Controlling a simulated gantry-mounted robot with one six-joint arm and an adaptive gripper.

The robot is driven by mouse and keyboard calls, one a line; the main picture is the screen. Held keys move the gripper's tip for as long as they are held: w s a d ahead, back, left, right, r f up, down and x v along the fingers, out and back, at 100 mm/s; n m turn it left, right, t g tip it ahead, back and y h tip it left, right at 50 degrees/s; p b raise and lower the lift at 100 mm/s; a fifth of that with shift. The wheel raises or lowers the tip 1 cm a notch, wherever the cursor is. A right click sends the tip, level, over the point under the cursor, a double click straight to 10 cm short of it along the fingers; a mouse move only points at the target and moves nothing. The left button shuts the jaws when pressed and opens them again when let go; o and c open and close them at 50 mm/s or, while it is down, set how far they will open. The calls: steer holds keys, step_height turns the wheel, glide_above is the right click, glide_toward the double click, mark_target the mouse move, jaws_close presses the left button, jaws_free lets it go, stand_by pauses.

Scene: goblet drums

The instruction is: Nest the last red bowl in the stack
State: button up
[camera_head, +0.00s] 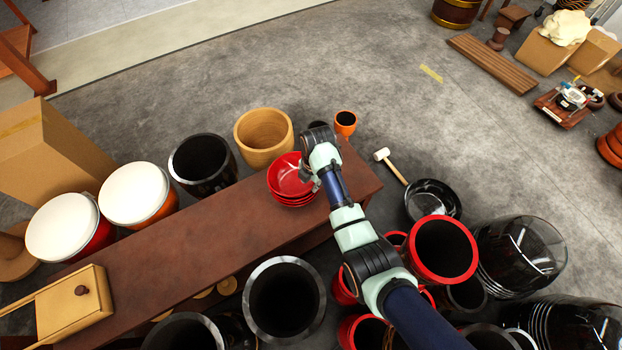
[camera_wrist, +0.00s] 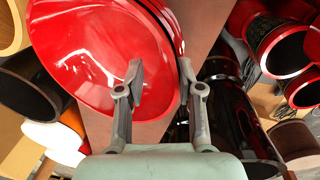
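A stack of glossy red bowls (camera_head: 287,178) stands on the long brown bench, near its right end. Several rims show close together, one below the other. In the wrist view the top red bowl (camera_wrist: 85,50) fills the upper left, empty, with the stacked rims at its right edge. My gripper (camera_wrist: 161,78) is open at the rim: one finger lies over the inside of the top bowl, the other is outside the rims. A gap shows between the fingers. Whether either finger touches the bowl cannot be told. No separate red bowl shows on the bench.
The brown bench (camera_head: 200,243) is clear to the left of the stack. A tan wooden pot (camera_head: 263,155) and a black drum (camera_head: 203,182) stand behind it. Red and black drums (camera_head: 442,279) crowd the front right under my arm.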

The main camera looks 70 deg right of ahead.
step_height(320, 180, up, 12)
steer(key=s, duration=0.1)
steer(key=shift+a, duration=0.25)
steer(key=shift+f, duration=0.1)
